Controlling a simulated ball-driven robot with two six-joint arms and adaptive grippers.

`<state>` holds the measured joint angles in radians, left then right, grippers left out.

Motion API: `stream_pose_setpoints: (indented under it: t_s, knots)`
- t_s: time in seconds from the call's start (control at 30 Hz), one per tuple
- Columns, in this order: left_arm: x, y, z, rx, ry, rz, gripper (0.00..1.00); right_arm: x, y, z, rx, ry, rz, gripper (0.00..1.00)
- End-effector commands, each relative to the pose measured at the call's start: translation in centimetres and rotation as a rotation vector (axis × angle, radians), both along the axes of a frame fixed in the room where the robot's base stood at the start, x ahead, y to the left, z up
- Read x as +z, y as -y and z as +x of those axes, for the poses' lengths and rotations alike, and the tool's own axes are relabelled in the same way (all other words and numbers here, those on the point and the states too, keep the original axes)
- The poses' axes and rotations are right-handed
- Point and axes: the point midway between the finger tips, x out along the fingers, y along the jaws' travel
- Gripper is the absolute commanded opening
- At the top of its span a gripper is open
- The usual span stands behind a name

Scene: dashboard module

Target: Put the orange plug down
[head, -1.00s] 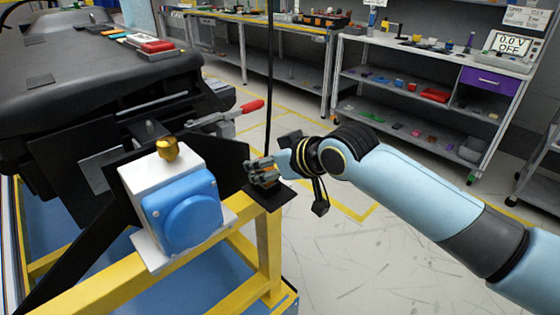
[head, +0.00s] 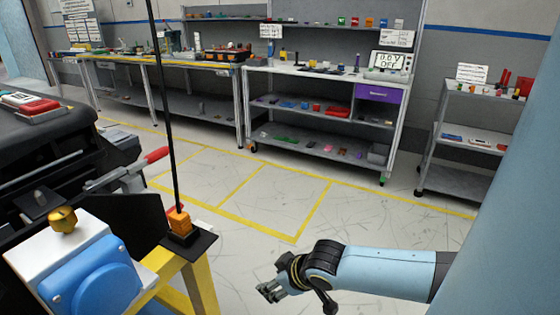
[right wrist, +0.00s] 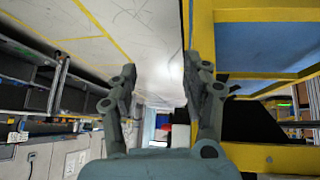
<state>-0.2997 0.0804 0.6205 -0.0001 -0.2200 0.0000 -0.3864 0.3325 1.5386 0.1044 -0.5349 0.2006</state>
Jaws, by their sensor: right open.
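The orange plug (head: 179,220) stands on a small black plate (head: 190,246) at the corner of the yellow frame, in the head view. A black cable rises straight up from it. My right gripper (head: 268,292) is open and empty, low over the floor to the right of the plug and apart from it. In the right wrist view its two fingers (right wrist: 160,100) are spread with nothing between them; the plug is not clearly visible there. My left gripper is not in view.
The yellow frame (head: 200,285) carries a blue round unit (head: 95,278) and a red-handled clamp (head: 157,155) left of the plug. Shelves with small parts and a meter (head: 390,65) stand at the back. The floor (head: 250,215) between is clear.

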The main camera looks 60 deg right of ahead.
Motion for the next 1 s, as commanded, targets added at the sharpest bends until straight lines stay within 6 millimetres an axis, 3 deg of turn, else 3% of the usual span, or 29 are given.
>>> stream_pose_setpoints:
  t_s: [0.03, 0.1, 0.2, 0.3, 0.4, 0.53, 0.87, 1.0]
  knots:
    - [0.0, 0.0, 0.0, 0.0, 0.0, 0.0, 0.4, -4.6, -0.1, -3.3, -0.019, -0.08, -0.002, 0.49]
    - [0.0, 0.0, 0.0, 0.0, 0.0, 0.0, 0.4, -10.1, -0.8, -8.3, -0.022, -0.184, -0.004, 0.49]
    - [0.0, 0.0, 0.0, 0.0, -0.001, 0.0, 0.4, -15.9, -3.0, -15.6, -0.008, -0.318, 0.002, 0.49]
    - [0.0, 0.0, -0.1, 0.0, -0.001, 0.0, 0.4, -19.4, -5.6, -21.9, 0.018, -0.423, 0.015, 0.49]
    - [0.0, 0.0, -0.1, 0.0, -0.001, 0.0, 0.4, -21.0, -7.5, -26.1, 0.041, -0.49, 0.027, 0.49]
    - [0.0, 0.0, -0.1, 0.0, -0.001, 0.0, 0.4, -21.7, -8.7, -28.6, 0.057, -0.529, 0.034, 0.49]
    - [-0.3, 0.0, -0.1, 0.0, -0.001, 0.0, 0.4, -22.0, -8.7, -28.9, 0.057, -0.533, 0.034, 0.49]
    - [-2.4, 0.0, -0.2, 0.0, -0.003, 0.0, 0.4, -24.1, -8.7, -29.0, 0.057, -0.535, 0.034, 0.49]
